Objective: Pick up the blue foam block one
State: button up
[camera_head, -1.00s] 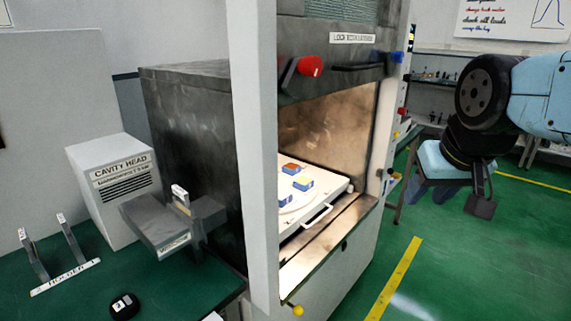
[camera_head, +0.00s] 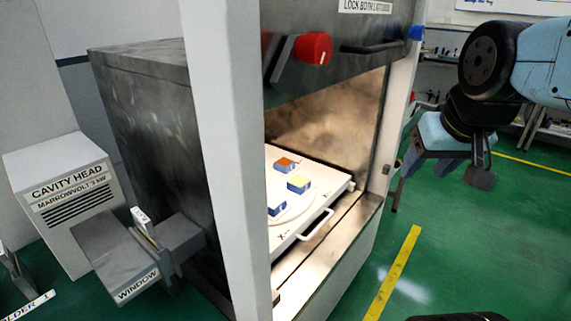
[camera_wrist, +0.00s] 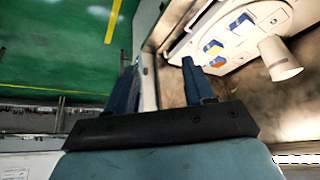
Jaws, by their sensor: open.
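Three small blue blocks sit on a round white plate on the white tray (camera_head: 314,235) inside the open chamber. I cannot tell which is block one. My gripper (camera_wrist: 160,66) is open and empty, outside the chamber and apart from the blocks.
The chamber door (camera_head: 345,35) is raised, with a red knob (camera_head: 311,48). The grey frame post stands left of the opening. The tray has a front handle (camera_head: 317,224). A white cone-like piece (camera_wrist: 278,58) shows by the tray in the wrist view. Green floor at right is clear.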

jog(key=shift+o, duration=0.7)
jog(key=shift+w+a+f, duration=0.15)
jog(key=shift+w+a, duration=0.15)
jog(key=o, duration=0.6)
jog(key=w+a+f+m+y, duration=0.1)
jog(key=w+a, duration=0.1)
jog(key=w+a+f+m+g+y, duration=0.1)
jog(key=w+a, duration=0.2)
jog(key=w+a+f+m+y, duration=0.1)
jog(key=w+a, duration=0.2)
jog(key=shift+w+f+g, duration=0.1)
jog(key=shift+f+g, duration=0.15)
jog(key=shift+g, duration=0.15)
jog(key=m+t+y, duration=0.4)
jog(key=m+y, duration=0.4)
jog(key=m, duration=1.5)
send_near(285, 162)
jog(key=shift+t, duration=0.3)
jog(key=x, duration=0.5)
jog(key=shift+w+a+f, duration=0.15)
jog(key=shift+a+f, duration=0.05)
jog(key=shift+f, duration=0.15)
jog(key=shift+x, duration=2.85)
